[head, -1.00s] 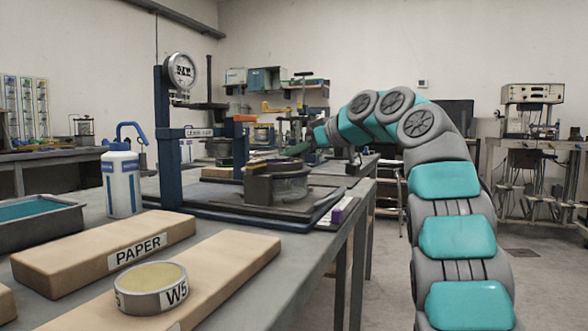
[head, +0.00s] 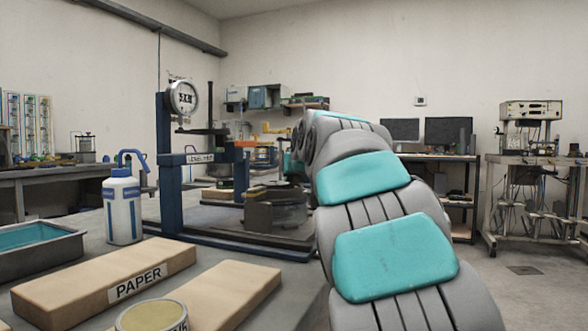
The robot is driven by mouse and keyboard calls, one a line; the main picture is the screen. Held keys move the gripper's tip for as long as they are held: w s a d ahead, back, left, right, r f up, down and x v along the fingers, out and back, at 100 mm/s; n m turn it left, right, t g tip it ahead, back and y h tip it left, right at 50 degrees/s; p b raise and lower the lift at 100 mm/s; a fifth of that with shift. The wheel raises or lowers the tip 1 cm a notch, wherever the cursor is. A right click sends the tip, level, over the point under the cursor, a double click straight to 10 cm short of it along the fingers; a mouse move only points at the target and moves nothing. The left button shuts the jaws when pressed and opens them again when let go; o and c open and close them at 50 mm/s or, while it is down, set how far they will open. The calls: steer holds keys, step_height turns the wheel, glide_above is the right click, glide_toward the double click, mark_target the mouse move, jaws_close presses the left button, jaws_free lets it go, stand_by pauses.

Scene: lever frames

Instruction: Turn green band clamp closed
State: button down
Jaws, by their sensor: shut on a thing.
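A blue lever frame (head: 171,165) with a round dial (head: 182,98) at its top stands on the bench. A dark round vessel (head: 275,208) sits on its base, partly behind my arm. I cannot make out the green band clamp clearly; my arm covers the area at the vessel's right and behind it. My gripper is hidden behind my own arm links, which reach forward over the right side of the frame. Its fingers and what they hold do not show.
A white and blue bottle (head: 122,208), a grey tray of blue liquid (head: 35,245), a board labelled PAPER (head: 105,282) and a round tin (head: 152,317) on another board crowd the near bench. Open floor (head: 530,285) lies to the right.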

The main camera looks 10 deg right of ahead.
steer(key=shift+r+m+h+p, duration=0.1)
steer(key=shift+m+h+p, duration=0.3)
steer(key=shift+h+p, duration=0.15)
steer(key=c, duration=1.1)
jaws_free()
steer(key=shift+v, duration=3.85)
steer(key=shift+o, duration=0.5)
